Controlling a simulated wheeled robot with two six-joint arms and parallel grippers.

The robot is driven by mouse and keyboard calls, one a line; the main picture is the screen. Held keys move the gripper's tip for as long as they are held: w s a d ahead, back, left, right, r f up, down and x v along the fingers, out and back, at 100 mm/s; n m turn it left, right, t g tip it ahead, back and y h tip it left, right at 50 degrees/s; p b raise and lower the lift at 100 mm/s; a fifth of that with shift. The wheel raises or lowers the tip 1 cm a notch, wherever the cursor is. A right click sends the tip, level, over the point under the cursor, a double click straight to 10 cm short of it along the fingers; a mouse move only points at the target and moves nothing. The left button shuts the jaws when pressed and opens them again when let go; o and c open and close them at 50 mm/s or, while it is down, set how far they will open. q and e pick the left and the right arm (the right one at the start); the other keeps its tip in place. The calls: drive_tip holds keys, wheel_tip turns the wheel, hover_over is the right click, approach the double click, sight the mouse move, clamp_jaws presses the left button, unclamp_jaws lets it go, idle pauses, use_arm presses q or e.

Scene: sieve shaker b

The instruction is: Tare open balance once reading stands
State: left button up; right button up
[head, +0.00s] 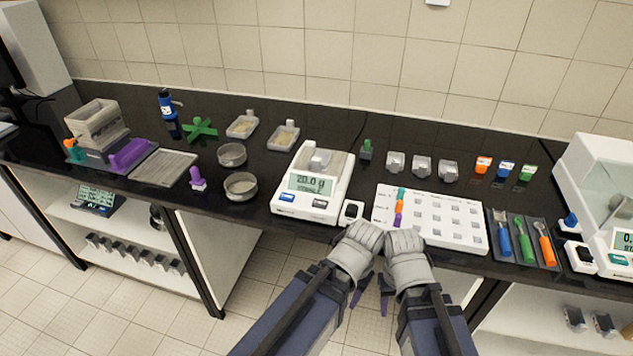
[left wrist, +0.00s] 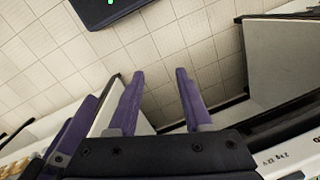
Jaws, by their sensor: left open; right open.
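The open balance (head: 282,207) stands upright near the bench's front edge, left of centre in the head view. Its display (head: 311,184) appears to read 20.0 g. A blue button and a grey button sit below the display. A grey metal piece (head: 320,160) is on its pan. My left gripper (head: 358,292) and my right gripper (head: 386,292) hang side by side in front of the bench, right of the balance and apart from it. In the left wrist view, my left gripper's purple fingers (left wrist: 160,76) are spread with nothing between them.
A small black-and-white unit (head: 350,212) stands beside the balance. A white grid tray (head: 466,238) lies to its right, then a tool tray (head: 525,258) and an enclosed balance (head: 592,172). Two round sieves (head: 241,186) stand to the left. Shelves (head: 130,232) are below the bench.

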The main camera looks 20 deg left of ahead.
idle(0.3)
use_arm(q)
clamp_jaws()
idle(1.6)
